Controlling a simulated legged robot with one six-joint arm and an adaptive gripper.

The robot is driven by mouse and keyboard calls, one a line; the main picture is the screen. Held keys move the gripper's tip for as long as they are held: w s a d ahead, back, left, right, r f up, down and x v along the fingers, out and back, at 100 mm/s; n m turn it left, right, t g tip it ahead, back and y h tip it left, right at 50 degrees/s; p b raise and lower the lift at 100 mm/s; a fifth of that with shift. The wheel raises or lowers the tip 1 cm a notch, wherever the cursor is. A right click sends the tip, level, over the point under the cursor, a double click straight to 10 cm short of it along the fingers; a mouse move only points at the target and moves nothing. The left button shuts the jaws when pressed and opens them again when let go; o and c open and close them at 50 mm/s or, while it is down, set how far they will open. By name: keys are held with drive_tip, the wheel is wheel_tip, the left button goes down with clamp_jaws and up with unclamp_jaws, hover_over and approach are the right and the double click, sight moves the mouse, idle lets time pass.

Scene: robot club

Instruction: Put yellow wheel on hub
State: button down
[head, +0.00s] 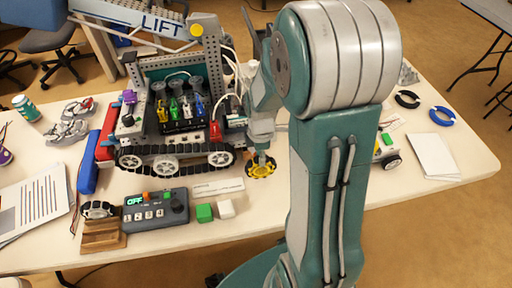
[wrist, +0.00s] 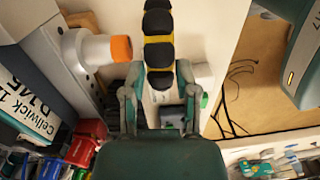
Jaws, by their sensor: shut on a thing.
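My gripper (head: 262,150) is shut on the yellow wheel (head: 261,168), low over the table right of the tracked robot (head: 175,155). In the wrist view my gripper (wrist: 158,78) grips the wheel (wrist: 158,22), seen edge-on with black tread and yellow bands. Left of it, a white cylinder with an orange end (wrist: 121,48) sticks out from a grey plate; it looks like the hub. The wheel and this orange end are apart, with a small gap. In the head view I cannot make out the hub.
Blue rings (head: 441,116) and paper (head: 433,156) lie at the right. My arm hides the table's middle right.

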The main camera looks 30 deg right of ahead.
drive_tip(key=shift+w, duration=0.45)
drive_tip(key=shift+d, duration=0.1)
drive_tip(key=shift+d, duration=0.25)
drive_tip(key=shift+w+a, duration=0.1)
drive_tip(key=shift+a, duration=0.1)
drive_tip(key=shift+w+d+f, duration=0.1)
drive_tip(key=shift+w+d, duration=0.15)
drive_tip(key=shift+w, duration=0.65)
drive_tip(key=shift+w+d, duration=0.3)
drive_tip(key=shift+w, duration=0.65)
drive_tip(key=shift+w+d+f, duration=0.1)
drive_tip(key=shift+w+d, duration=0.15)
drive_tip(key=shift+w, duration=0.65)
idle(2.9)
drive_tip(key=shift+c, duration=1.5)
unclamp_jaws()
drive_tip(key=shift+r, duration=0.1)
